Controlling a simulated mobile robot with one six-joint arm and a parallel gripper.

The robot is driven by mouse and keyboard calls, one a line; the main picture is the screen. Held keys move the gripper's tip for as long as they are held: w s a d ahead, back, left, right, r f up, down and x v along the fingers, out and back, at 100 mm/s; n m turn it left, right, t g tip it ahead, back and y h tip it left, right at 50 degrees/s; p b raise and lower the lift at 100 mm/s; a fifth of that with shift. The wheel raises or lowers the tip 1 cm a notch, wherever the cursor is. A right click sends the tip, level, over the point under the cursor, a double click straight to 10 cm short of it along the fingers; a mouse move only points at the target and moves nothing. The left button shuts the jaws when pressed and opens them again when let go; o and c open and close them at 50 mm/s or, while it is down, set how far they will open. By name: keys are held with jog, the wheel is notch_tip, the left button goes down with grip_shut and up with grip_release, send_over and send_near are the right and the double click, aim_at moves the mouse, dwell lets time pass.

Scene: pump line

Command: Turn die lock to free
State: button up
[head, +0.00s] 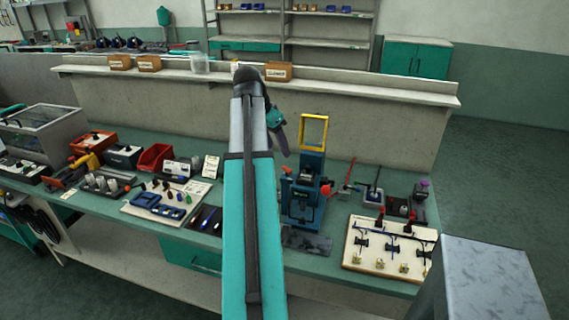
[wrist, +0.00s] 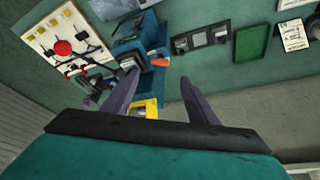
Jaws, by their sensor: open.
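A blue press (head: 303,200) with a yellow guard frame (head: 313,131) stands on the green bench, right of my arm. A red knob (head: 326,190) sits on its right side, and another red knob (head: 287,170) on its left. I cannot tell which part is the die lock. My gripper (head: 281,142) is above and behind the press's left side, empty. In the wrist view my gripper (wrist: 159,78) shows two spread fingers; the press (wrist: 135,50), its orange-red knob (wrist: 160,61) and the yellow guard (wrist: 147,107) lie beyond them. My left finger partly covers the press.
A cream board with fittings and blue hoses (head: 388,248) lies right of the press. A tray board (head: 167,201) and a red bin (head: 155,157) are to the left. A raised shelf (head: 370,91) runs behind the bench.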

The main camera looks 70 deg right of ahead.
aim_at(287, 168)
jog(key=shift+p+x, duration=1.05)
jog(key=shift+x, duration=3.95)
jog(key=shift+a, duration=0.1)
jog(key=c, duration=1.1)
jog(key=shift+o, duration=0.2)
jog(key=shift+s+a+n, duration=0.1)
jog(key=shift+n, duration=0.4)
jog(key=shift+s+n+t, duration=0.1)
jog(key=shift+n+t, duration=0.4)
jog(key=shift+n, duration=0.2)
jog(key=shift+s+n+t, duration=0.15)
jog(key=shift+n+t, duration=0.45)
jog(key=shift+n, duration=1.1)
